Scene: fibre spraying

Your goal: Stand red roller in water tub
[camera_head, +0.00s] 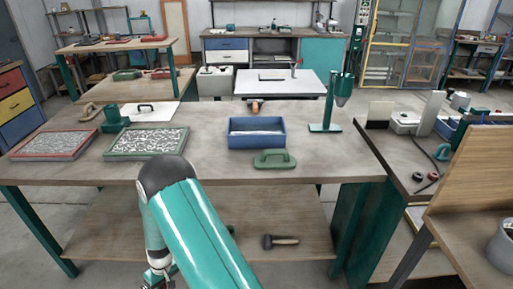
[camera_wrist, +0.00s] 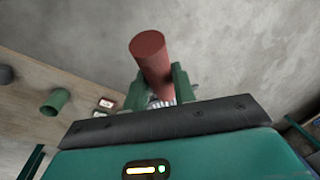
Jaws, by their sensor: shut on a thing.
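The red roller (camera_wrist: 152,58) is a dull red cylinder in the wrist view. My gripper (camera_wrist: 158,86) is shut on it, with a green finger on either side, and its round end points away from the wrist. The blue water tub (camera_head: 257,141) stands on the workbench in the head view, right of the middle, with a pale surface inside. My arm reaches down at the bottom left of the head view, in front of the bench. The gripper is mostly out of that view there, well apart from the tub, and the roller cannot be made out.
Two speckled trays (camera_head: 148,142) fill the bench's left. The wrist view shows a green cylinder (camera_wrist: 55,101).

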